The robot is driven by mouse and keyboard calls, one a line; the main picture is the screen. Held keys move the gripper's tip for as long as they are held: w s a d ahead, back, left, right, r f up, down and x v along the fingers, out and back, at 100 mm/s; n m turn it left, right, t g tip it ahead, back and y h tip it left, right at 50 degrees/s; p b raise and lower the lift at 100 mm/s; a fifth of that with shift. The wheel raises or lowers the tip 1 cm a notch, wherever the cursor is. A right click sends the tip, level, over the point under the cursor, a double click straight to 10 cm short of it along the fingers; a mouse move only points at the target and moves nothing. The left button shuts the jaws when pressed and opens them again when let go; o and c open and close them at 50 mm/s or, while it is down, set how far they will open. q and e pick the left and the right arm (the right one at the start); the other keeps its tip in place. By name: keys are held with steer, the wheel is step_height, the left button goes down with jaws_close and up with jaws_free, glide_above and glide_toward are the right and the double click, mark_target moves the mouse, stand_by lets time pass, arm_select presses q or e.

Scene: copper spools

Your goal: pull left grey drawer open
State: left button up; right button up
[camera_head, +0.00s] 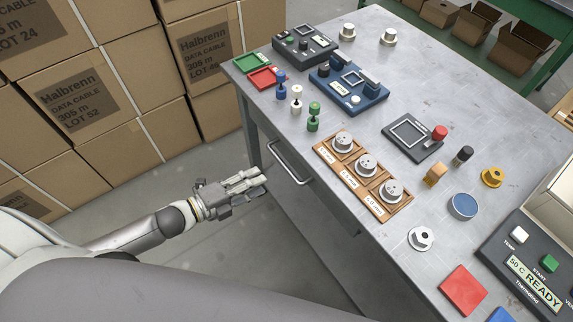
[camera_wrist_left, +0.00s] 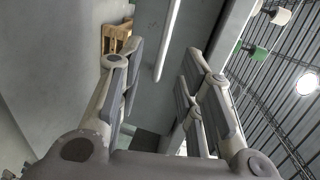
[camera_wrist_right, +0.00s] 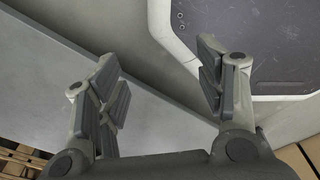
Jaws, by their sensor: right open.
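The grey drawer (camera_head: 326,194) is in the front side of the grey table, below the top edge, and looks shut. Its bar handle (camera_head: 290,163) is pale metal. My left gripper (camera_head: 264,182) is open and empty, just left of the handle and apart from it in the head view. In the left wrist view the handle bar (camera_wrist_left: 168,42) shows beyond the fingertips, between the two open fingers. My right gripper (camera_wrist_right: 155,55) is open and empty in its own wrist view, and I cannot pick it out in the head view.
The grey tabletop (camera_head: 400,80) carries a wooden tray with metal spools (camera_head: 345,165), coloured spools (camera_head: 314,117), a blue device (camera_head: 350,90) and a heater with a READY display (camera_head: 530,270). Stacked cardboard boxes (camera_head: 75,95) stand at the left. Floor between boxes and table is clear.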

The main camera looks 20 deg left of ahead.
mark_target(285, 169)
arm_select(q)
steer(key=x, duration=0.9)
steer(key=shift+w+d+r+p, duration=0.1)
steer(key=shift+d+r+p, duration=0.2)
steer(key=shift+d+r, duration=0.05)
steer(key=shift+w+d+f, duration=0.2)
steer(key=shift+w+d, duration=0.2)
steer(key=shift+w, duration=0.1)
arm_select(e)
steer(key=shift+s+r, duration=0.3)
steer(key=shift+s, duration=0.05)
arm_select(q)
jaws_close()
arm_select(e)
steer(key=shift+s+d, duration=0.15)
steer(key=shift+d, duration=0.2)
